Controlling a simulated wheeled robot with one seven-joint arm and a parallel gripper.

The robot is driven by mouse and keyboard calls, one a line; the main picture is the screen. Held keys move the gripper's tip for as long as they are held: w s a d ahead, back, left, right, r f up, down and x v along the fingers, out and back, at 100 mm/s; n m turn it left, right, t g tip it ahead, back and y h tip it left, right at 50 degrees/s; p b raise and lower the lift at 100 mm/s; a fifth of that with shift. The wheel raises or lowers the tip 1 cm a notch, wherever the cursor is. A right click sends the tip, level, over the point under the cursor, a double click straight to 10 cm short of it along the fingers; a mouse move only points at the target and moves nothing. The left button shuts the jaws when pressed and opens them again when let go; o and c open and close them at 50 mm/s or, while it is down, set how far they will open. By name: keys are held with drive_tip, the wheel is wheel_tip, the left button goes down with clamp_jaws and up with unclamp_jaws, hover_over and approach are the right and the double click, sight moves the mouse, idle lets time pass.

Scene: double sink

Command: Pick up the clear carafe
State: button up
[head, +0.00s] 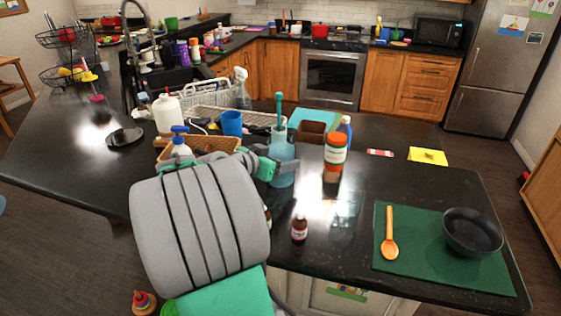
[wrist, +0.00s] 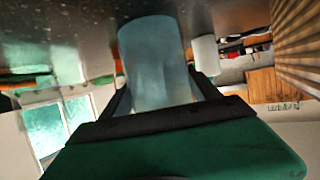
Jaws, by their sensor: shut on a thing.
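The clear carafe (head: 282,172) is a bluish see-through vessel near the middle of the counter, upright in the head view. A teal long-handled piece (head: 279,108) stands up at its top. My gripper (head: 280,164) is shut on the carafe, with a finger on either side of its body. In the wrist view the carafe (wrist: 155,65) fills the space between my fingers (wrist: 160,98). My arm hides part of the counter in front of it. I cannot tell if its base touches the counter.
An orange-and-white bottle (head: 334,158) stands close to its right, and a blue cup (head: 231,123) is behind left. A small brown bottle (head: 299,229) is in front. A wicker tray (head: 212,144) lies left. A green mat (head: 440,275) holds a spoon and black bowl. The counter between is clear.

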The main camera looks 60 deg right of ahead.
clamp_jaws()
drive_tip(key=shift+r, duration=0.1)
idle(0.3)
drive_tip(key=shift+r, duration=0.1)
